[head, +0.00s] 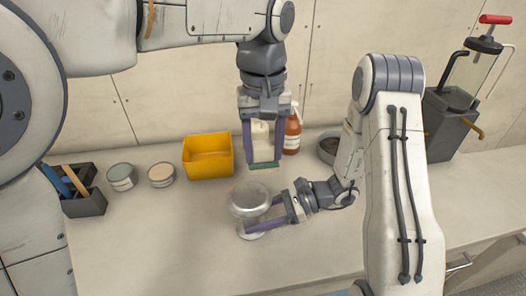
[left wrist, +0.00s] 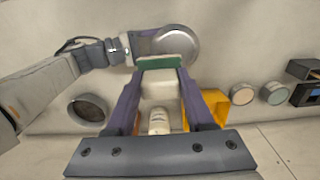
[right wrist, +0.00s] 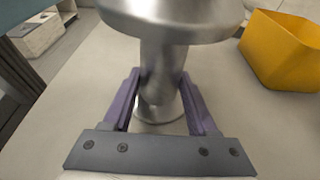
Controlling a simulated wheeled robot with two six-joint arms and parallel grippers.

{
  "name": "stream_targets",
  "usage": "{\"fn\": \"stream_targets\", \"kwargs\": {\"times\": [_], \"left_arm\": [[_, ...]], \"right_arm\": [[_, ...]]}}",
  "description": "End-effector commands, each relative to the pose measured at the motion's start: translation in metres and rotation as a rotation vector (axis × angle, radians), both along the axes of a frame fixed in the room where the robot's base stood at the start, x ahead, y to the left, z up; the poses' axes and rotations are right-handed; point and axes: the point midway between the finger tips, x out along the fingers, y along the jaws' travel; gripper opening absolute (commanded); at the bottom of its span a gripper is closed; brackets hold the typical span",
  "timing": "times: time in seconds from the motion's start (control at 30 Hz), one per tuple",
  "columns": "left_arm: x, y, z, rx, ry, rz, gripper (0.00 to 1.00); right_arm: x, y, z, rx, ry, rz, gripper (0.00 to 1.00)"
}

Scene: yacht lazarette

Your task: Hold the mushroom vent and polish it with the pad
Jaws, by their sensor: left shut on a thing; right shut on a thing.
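The mushroom vent (head: 250,197) is shiny metal with a round domed cap, a stem and a flared base. It stands upright on the pale counter. My right gripper (head: 268,221) is shut around its stem from the right, below the cap; the right wrist view shows the stem (right wrist: 162,75) between the fingers. My left gripper (head: 263,153) points down and is shut on the pad, a white block with a green underside (head: 264,166). The pad hangs above the cap with a small gap in the head view. The left wrist view shows the green face (left wrist: 159,62) beside the cap (left wrist: 180,47).
A yellow bin (head: 207,156) stands behind and left of the vent. Two round tins (head: 122,177) and a dark caddy (head: 88,204) are further left. An amber bottle (head: 292,134), a round dish (head: 328,147) and a red-handled pump (head: 452,120) stand along the back. The front counter is clear.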

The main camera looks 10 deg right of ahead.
Motion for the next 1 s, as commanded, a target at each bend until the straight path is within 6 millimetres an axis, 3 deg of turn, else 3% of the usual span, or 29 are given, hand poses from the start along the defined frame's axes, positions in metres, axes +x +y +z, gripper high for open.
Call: {"fn": "stream_targets", "kwargs": {"times": [0.37,0.4,0.5,0.83,1.0], "left_arm": [[0.000,0.000,0.000,0.000,0.000,0.000,0.02],[0.000,0.000,0.000,0.000,0.000,0.000,0.02],[0.000,0.000,0.000,0.000,0.000,0.000,0.02],[0.000,0.000,0.000,0.000,0.000,0.000,0.02],[0.000,0.000,0.000,0.000,0.000,0.000,0.02]], "right_arm": [[0.000,0.000,-0.001,-0.002,0.000,-0.001,0.14],[0.000,0.000,-0.001,-0.002,0.000,-0.001,0.62],[0.000,0.000,0.000,-0.002,0.000,-0.001,0.93],[0.000,-0.002,0.000,-0.001,-0.001,-0.001,0.93],[0.002,-0.021,0.006,-0.002,-0.004,-0.005,0.93]]}}
